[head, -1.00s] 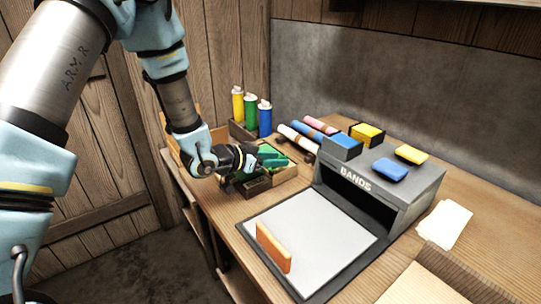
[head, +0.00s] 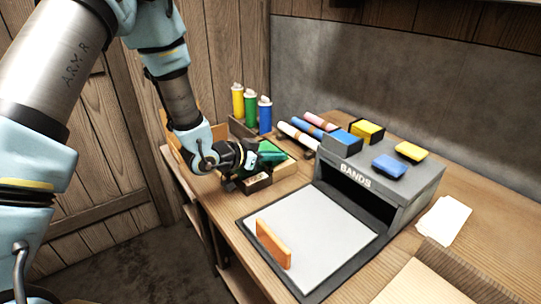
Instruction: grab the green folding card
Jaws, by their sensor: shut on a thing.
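The green folding card (head: 270,152) shows as a green patch at the small wooden tray (head: 285,170), on the left part of the bench. My gripper (head: 250,165) is at the tray's left side, right against the green. It is shut on the green folding card, though the fingers are dark, small and partly hidden, so the exact grip is hard to see. I cannot tell whether the card is clear of the tray.
An orange card (head: 273,243) stands on the grey pad (head: 310,225) before the BANDS box (head: 385,165). Yellow, green and blue bottles (head: 250,108) stand behind my gripper. Rolls (head: 305,132) lie right of the tray. White paper (head: 443,222) lies at right.

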